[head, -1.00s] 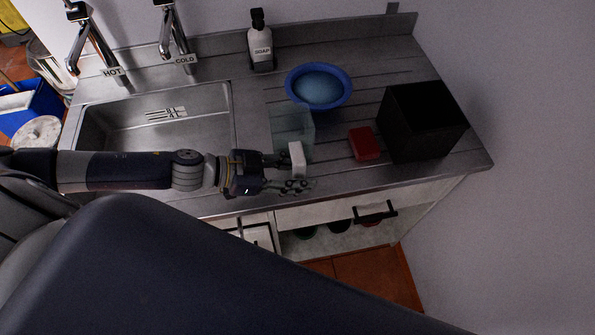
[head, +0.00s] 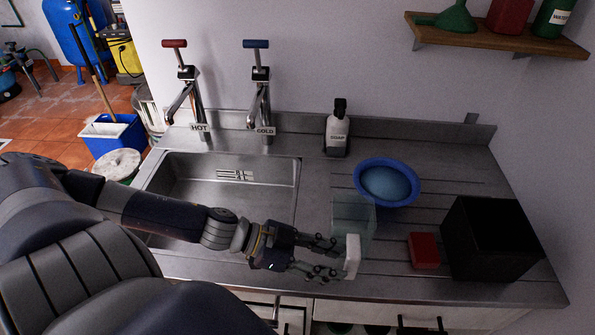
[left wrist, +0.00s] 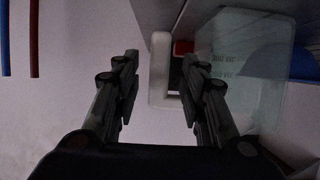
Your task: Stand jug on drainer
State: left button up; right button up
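The jug is a clear, pale box-like vessel (head: 353,218) with a white handle (head: 352,257). It appears to stand upright on the grooved steel drainer (head: 455,172), just right of the sink. My left gripper (head: 334,260) is open, its fingertips just left of the handle. In the left wrist view the two fingers (left wrist: 160,90) are spread apart, and the white handle (left wrist: 158,68) shows between and beyond their tips. The clear jug body (left wrist: 238,70) with faint markings is right of it. The jug's base is hard to make out. My right gripper is not in view.
A blue bowl (head: 410,170) sits behind the jug at right. A red block (head: 424,250) and a black box (head: 490,240) stand to the right. A soap bottle (head: 337,132) is at the back, and the sink (head: 220,185) with two taps is left.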

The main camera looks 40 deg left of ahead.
pick_arm(q)
jog(key=shift+s+a+r, duration=0.25)
jog(key=shift+s+a, duration=0.15)
jog(key=shift+s+a+r+p, duration=0.15)
jog(key=shift+a+r+p, duration=0.15)
jog(key=shift+p, duration=0.2)
jog(key=p+v, duration=0.4)
jog(key=v, duration=0.1)
jog(key=shift+a, duration=0.1)
jog(key=shift+s+f, duration=0.1)
jog(key=shift+s, duration=0.05)
